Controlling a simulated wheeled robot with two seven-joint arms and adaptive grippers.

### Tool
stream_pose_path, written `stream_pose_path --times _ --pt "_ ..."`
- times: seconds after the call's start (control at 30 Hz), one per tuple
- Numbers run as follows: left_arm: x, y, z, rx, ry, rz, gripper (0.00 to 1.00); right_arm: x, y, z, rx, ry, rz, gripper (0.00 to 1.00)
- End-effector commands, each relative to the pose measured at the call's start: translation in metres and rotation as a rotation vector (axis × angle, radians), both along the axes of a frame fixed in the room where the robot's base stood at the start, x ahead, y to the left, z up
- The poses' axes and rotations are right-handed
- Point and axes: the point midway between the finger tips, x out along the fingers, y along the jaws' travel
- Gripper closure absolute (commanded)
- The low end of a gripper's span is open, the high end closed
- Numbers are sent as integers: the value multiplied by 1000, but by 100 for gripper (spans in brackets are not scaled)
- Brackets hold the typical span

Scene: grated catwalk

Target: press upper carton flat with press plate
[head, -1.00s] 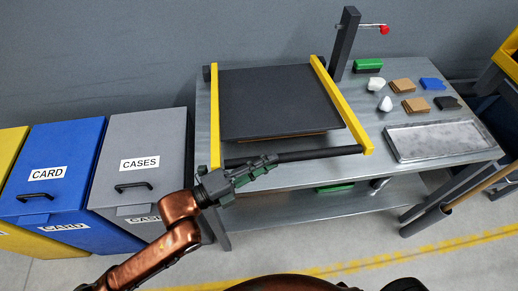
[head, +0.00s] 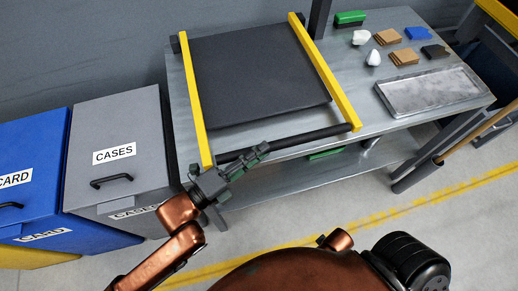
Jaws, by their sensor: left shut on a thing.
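The press plate (head: 258,72) is a flat dark square on the bench between two yellow side arms (head: 195,110). A dark round handle bar (head: 310,136) joins the arms' front ends, low near the bench's front edge. My left gripper (head: 258,153) is shut on the left part of this bar. No carton shows now; anything under the plate is hidden by it. My right gripper is not in view.
A grey metal tray (head: 432,91) lies on the bench's right end. Behind it are brown stacks (head: 388,37), white lumps, and green, blue and black blocks. A grey CASES bin (head: 115,150) and a blue bin (head: 32,180) stand left.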

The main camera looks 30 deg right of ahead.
Motion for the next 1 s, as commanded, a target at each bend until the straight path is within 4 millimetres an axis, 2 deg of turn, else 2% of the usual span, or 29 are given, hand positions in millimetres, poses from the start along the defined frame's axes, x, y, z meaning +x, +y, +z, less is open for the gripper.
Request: stream_pose_path --times 0.03,0.37,0.4,0.6,1.0 --pt "-2 -1 -14 23 15 -3 100 -1 0 0 0 2 0 70" --pt "-1 0 -17 28 21 0 100 -1 0 -1 1 2 0 70" --pt "-1 1 -18 28 21 0 77 0 0 -1 1 2 -1 70" --pt "-1 0 -17 28 20 -1 64 0 0 -1 1 1 -1 70" --pt "-1 1 -16 26 17 -3 63 -1 0 0 0 3 1 70"
